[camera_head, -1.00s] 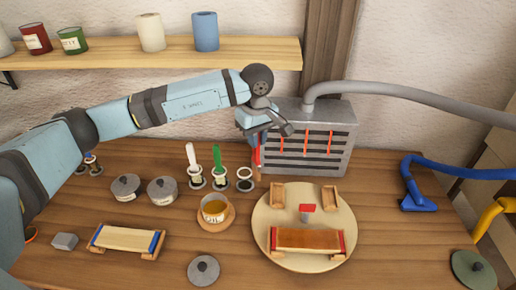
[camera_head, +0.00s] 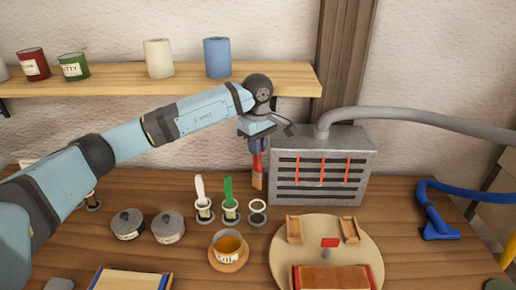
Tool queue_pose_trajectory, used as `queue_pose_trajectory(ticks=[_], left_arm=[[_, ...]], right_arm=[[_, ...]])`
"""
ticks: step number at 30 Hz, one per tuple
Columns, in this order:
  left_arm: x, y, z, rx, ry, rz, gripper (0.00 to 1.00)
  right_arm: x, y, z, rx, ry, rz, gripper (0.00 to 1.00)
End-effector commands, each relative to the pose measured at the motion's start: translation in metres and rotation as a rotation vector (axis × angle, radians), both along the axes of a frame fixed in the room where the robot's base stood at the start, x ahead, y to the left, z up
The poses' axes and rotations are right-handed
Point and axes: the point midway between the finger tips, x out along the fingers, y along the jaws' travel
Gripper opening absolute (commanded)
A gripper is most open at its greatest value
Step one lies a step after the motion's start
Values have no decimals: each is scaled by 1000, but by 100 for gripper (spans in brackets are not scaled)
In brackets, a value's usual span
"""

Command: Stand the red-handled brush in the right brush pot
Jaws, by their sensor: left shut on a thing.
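My left gripper (camera_head: 258,147) is shut on the red-handled brush (camera_head: 258,164), which hangs upright with its bristles down. The right brush pot (camera_head: 258,211), with a white ring at its top, stands empty on the bench. In the picture the bristle tip shows just above this pot's ring, apart from it; their depth difference is hard to judge. Left of it, a green-handled brush (camera_head: 229,191) stands in the middle pot (camera_head: 230,214) and a white-handled brush (camera_head: 200,190) in the left pot (camera_head: 204,213). My right gripper is not in view.
A grey slatted box (camera_head: 318,190) with a hose stands close behind and right of the brush. An oil cup (camera_head: 229,246), two lidded tins (camera_head: 127,222) and a round board (camera_head: 352,240) with wooden blocks lie nearer. A shelf (camera_head: 120,85) runs above.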

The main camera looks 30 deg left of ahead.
Motion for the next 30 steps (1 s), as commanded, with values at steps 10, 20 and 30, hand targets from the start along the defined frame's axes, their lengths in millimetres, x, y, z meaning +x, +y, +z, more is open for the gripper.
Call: queue_pose_trajectory(ticks=[10,20,30], left_arm=[[0,0,-18,-1,1,0,0],[0,0,-44,0,1,0,0],[0,0,-73,0,1,0,0]], right_arm=[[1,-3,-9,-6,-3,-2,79],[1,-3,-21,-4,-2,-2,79],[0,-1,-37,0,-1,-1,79]])
